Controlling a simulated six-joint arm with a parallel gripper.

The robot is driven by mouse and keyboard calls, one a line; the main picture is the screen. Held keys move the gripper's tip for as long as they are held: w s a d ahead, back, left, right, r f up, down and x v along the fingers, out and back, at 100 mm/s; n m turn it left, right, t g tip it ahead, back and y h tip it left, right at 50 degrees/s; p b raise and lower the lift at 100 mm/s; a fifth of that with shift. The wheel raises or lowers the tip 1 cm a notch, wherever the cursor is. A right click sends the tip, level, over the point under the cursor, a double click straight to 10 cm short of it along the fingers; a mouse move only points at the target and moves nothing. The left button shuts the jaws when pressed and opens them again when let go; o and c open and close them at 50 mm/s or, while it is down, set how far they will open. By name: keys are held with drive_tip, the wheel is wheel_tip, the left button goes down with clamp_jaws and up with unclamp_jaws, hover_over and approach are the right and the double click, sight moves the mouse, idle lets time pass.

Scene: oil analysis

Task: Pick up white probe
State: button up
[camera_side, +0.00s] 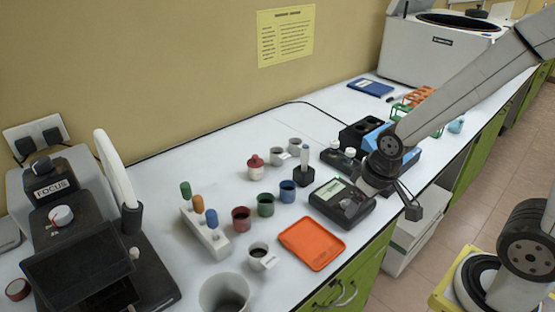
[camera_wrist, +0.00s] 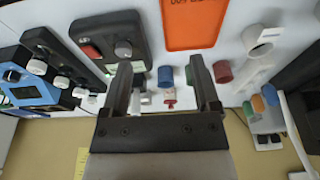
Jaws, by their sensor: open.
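A white upright stick (camera_side: 304,157), probably the white probe, stands in a small black holder (camera_side: 303,175) behind the grey meter in the side view. In the wrist view, small pale parts near the left finger may be the probe, but I cannot tell for sure. My gripper (camera_wrist: 162,88) is open, with nothing held between its fingers. In the side view, my gripper (camera_side: 411,206) is at the bench's front edge, to the right of the holder and apart from it.
The grey meter (camera_side: 343,201) lies between my gripper and the holder. Blue (camera_side: 287,191), green (camera_side: 265,205) and red (camera_side: 241,219) cups stand left of it. An orange tray (camera_side: 311,243) lies in front. A white tube rack (camera_side: 206,235) and dark-screened machine (camera_side: 80,265) are left.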

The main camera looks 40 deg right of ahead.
drive_tip(key=m+g, duration=0.3)
drive_tip(key=m, duration=1.2)
hover_over(305, 157)
drive_tip(key=shift+d+r, duration=0.35)
drive_tip(key=shift+d, duration=0.1)
drive_tip(key=shift+w+d+m, duration=0.3)
drive_tip(key=shift+w+m, duration=0.1)
drive_tip(key=shift+m, duration=0.2)
drive_tip(key=shift+f, duration=0.1)
drive_tip(key=shift+f, duration=0.1)
drive_tip(key=shift+a+f, duration=0.2)
drive_tip(key=shift+f, duration=3.6)
drive_tip(key=shift+w, duration=0.1)
clamp_jaws()
